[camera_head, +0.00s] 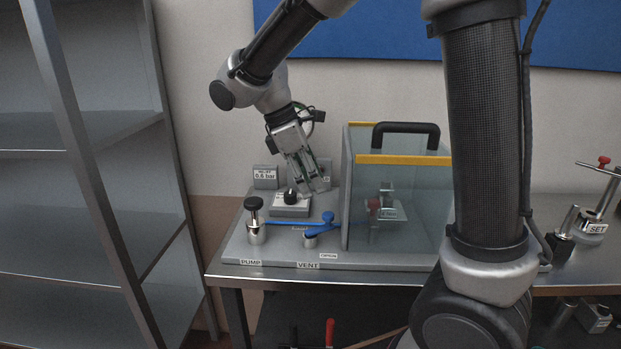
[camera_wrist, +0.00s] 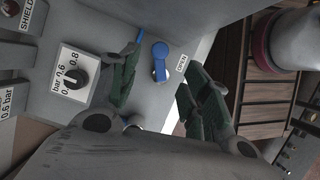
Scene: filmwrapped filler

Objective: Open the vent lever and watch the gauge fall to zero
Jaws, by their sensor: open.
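The vent lever (camera_head: 325,222) is blue and sits on a short metal post behind the VENT label (camera_head: 308,265). In the wrist view a blue rounded part (camera_wrist: 160,52), apparently the lever, shows beyond my fingers beside the OPEN label (camera_wrist: 182,63). My gripper (camera_head: 317,189) is open and empty above the back of the panel, over and behind the lever, apart from it. Its two dark green fingers (camera_wrist: 155,92) are spread in the wrist view. A plate reading 0.6 bar (camera_head: 265,176) stands at the back. I cannot make out a gauge needle.
A black knob (camera_head: 291,197) with a bar scale sits left of my gripper. The pump (camera_head: 254,228) stands at the panel's left front, with a blue strip running right. A clear shield box (camera_head: 360,160) with a black handle stands close on the right. Shelving (camera_head: 80,140) is at left.

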